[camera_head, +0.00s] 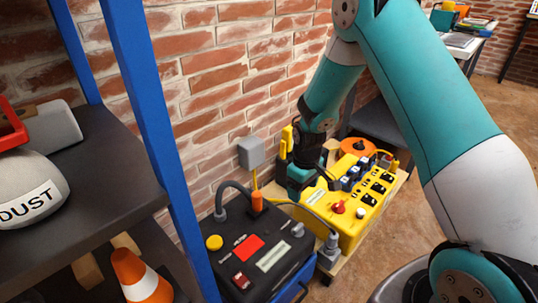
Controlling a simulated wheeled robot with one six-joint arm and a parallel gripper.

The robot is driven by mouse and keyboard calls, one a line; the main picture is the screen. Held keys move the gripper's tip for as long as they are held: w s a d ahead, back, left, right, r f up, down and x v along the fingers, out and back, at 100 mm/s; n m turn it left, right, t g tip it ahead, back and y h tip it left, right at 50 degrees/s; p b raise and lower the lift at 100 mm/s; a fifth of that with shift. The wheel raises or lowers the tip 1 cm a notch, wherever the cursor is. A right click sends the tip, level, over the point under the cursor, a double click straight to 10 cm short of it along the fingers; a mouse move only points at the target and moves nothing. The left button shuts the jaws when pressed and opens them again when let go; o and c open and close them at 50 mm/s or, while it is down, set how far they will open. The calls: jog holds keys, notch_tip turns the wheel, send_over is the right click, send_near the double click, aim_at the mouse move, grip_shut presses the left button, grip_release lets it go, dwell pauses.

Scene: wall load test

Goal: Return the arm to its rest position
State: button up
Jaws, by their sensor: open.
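My teal and white arm (425,100) rises from the lower right, bends at the top and reaches down beside the brick wall. Its dark wrist (316,128) and my gripper (297,165) are above and behind the left end of a yellow control box (352,222). The gripper is open, but its fingertips are small and partly hidden by the wrist. A yellow upright piece (287,138) shows beside it; I cannot tell whether the two touch.
A black box (252,254) with cables stands left of the yellow box. A grey wall box (251,152) is above it. A blue-post shelf (150,110) fills the left, holding a dust bag (30,187) and a cone (138,277). Open floor (519,120) lies right.

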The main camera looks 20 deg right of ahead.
jog(key=s+a+r+y, duration=0.1)
jog(key=s+a+r, duration=0.2)
jog(key=a+r, duration=0.55)
jog(key=s+a+r+n+y, duration=0.15)
jog(key=s+a+r, duration=0.25)
jog(key=s+r, duration=0.6)
jog(key=s+a+r+n+y, duration=0.15)
jog(key=s+a+r, duration=0.35)
jog(key=s+r, duration=0.5)
notch_tip(320, 180, up, 27)
jog(key=s+p, duration=0.1)
jog(key=p, duration=2.8)
jog(key=shift+s+m, duration=0.3)
jog(key=shift+s, duration=0.1)
jog(key=shift+c, duration=0.4)
